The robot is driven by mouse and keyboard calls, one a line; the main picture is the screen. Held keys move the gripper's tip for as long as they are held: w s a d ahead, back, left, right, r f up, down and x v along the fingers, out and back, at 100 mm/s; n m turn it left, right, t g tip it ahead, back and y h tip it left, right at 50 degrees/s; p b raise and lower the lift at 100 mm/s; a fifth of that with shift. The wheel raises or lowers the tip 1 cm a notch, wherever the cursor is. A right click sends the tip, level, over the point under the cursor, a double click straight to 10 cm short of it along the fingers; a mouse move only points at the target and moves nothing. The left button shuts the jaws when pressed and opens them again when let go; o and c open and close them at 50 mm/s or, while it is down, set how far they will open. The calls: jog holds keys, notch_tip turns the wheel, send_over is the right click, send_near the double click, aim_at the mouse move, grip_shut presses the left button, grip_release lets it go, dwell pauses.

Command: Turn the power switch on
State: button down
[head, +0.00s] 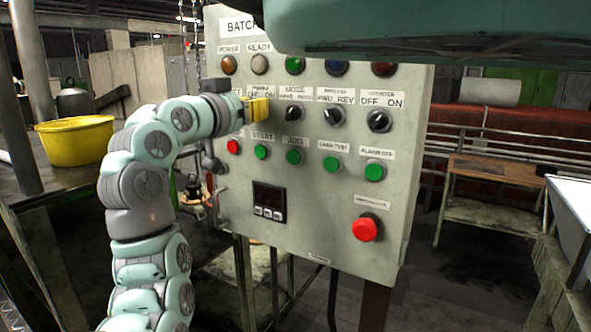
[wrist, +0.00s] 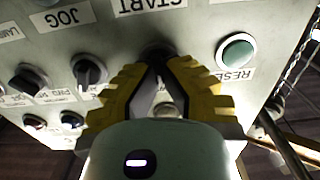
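The grey control panel (head: 320,220) stands in front of me. Its power switch sits under an "OFF ON" label, left of the mode switch (head: 292,113). My gripper (head: 258,110) has yellow fingers and reaches in from the left, covering that switch in the head view. In the wrist view, which shows the panel upside down, the fingertips of my gripper (wrist: 160,64) converge closely on the dark power switch (wrist: 160,49) below the START label. The fingers look shut on it. Most of the knob is hidden, so its pointing direction cannot be told.
The mode switch (wrist: 88,72) is beside the fingers in the wrist view. Green buttons (head: 294,157) run below the switches, and lamps (head: 260,64) above. A red emergency button (head: 366,228) is at lower right. A yellow bowl (head: 75,142) stands on a table at left.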

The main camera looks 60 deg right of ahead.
jog(key=m+b, duration=0.2)
jog(key=b, duration=0.3)
jog(key=m+b, duration=0.2)
jog(key=b, duration=0.4)
jog(key=m+b, duration=0.2)
jog(key=b, duration=0.3)
jog(key=shift+s+f+b, duration=0.25)
jog(key=shift+s+b, duration=0.05)
jog(key=shift+d+r+m+b, duration=0.1)
jog(key=shift+m+b, duration=0.2)
jog(key=c, duration=0.8)
grip_release()
jog(key=shift+r, duration=0.1)
jog(key=a, duration=1.2)
jog(key=shift+s, duration=0.4)
